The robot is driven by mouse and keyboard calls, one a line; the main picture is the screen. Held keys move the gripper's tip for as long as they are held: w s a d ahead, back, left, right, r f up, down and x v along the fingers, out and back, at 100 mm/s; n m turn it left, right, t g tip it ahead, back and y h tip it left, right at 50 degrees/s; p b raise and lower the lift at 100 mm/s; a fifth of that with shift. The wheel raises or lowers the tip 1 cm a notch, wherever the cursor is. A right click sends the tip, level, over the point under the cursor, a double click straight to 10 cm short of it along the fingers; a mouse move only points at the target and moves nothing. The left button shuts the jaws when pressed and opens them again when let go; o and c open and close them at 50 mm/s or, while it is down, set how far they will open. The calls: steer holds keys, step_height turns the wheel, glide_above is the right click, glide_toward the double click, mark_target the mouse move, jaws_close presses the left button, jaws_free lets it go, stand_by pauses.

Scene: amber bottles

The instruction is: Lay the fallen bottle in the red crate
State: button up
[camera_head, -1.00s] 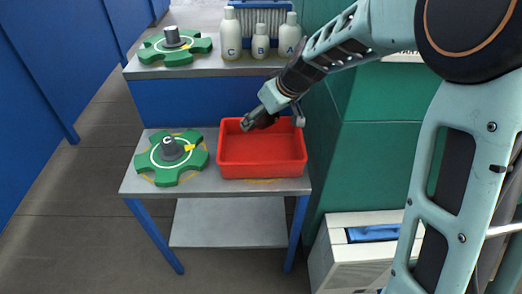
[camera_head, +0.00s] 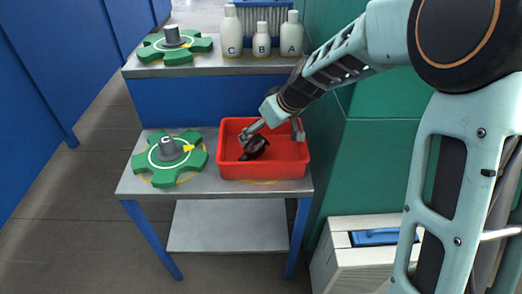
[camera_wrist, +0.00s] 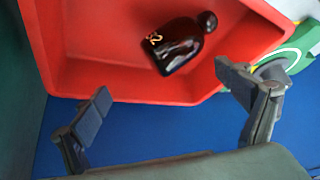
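The dark amber bottle (camera_head: 254,148) lies on its side inside the red crate (camera_head: 290,172), toward the left middle of its floor. In the wrist view the bottle (camera_wrist: 175,48) shows a dark round cap and a small yellowish mark, and it lies in the crate (camera_wrist: 130,88) clear of my fingers. My gripper (camera_head: 271,132) is over the back part of the crate, its fingers spread wide. In the wrist view my gripper (camera_wrist: 168,102) is empty, with one finger on either side of the picture and the bottle beyond the fingertips.
A green knobbed fixture (camera_head: 168,157) stands left of the crate on the grey bench (camera_head: 205,185). A second green fixture (camera_head: 175,46) and white bottles lettered C (camera_head: 232,34), B (camera_head: 261,42) and A (camera_head: 290,38) stand on the raised shelf behind. A green cabinet (camera_head: 370,150) borders the right.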

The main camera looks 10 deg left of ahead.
steer(key=shift+r, duration=0.1)
steer(key=v, duration=1.1)
steer(key=shift+s+d+r, duration=0.2)
steer(key=shift+r, duration=0.15)
